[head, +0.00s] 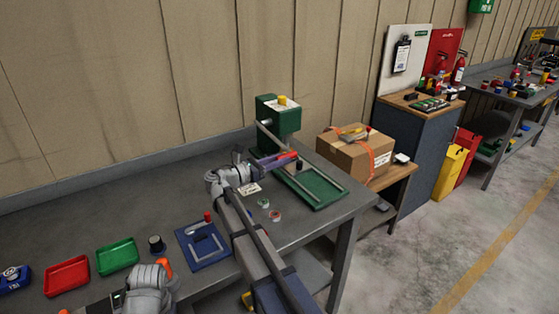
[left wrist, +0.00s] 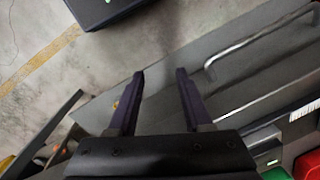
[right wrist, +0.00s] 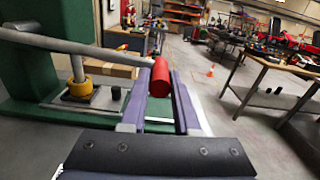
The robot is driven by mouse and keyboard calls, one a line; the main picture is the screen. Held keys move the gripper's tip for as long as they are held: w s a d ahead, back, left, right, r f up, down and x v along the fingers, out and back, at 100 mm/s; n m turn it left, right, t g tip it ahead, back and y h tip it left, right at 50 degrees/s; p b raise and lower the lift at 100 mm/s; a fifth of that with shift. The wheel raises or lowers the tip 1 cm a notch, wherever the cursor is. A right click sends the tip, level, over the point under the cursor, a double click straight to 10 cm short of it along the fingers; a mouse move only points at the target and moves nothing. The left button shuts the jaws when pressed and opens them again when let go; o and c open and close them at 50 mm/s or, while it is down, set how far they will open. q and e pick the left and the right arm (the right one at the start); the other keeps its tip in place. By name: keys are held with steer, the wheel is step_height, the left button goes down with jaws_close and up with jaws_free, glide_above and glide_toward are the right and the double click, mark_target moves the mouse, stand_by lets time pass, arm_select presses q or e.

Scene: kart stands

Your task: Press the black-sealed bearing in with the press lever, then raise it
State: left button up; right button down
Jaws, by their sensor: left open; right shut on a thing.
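The green arbor press (head: 280,115) stands at the right end of the bench. Its grey lever (right wrist: 110,51) ends in a red grip (right wrist: 160,76). My right gripper (head: 275,160) is shut on this red grip, which sits between its fingers in the right wrist view. The lever is low, running nearly level across that view. Below it a yellow collar (right wrist: 80,87) sits above a dark piece on the press base. I cannot make out the black-sealed bearing. My left gripper (left wrist: 160,82) is open and empty, away from the press.
A green-edged ring (head: 263,203) and a red-edged ring (head: 275,216) lie on the bench before the press. A blue fixture (head: 188,250), green tray (head: 117,256) and red tray (head: 67,276) lie farther left. A cardboard box (head: 350,155) stands to the right.

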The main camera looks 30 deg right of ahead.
steer(key=shift+r, duration=0.1)
stand_by(0.5)
step_height(320, 180, up, 12)
steer(key=w+n+p, duration=0.2)
steer(key=n+p, duration=0.2)
steer(key=p, duration=0.8)
steer(key=shift+n, duration=0.3)
steer(key=shift+w+a, duration=0.1)
steer(key=shift+w, duration=0.05)
steer(key=c, duration=0.7)
jaws_free()
steer(key=shift+o, duration=0.2)
steer(key=a, duration=0.7)
steer(key=shift+s+a, duration=0.35)
steer(key=shift+a, duration=0.05)
steer(key=shift+f, duration=0.2)
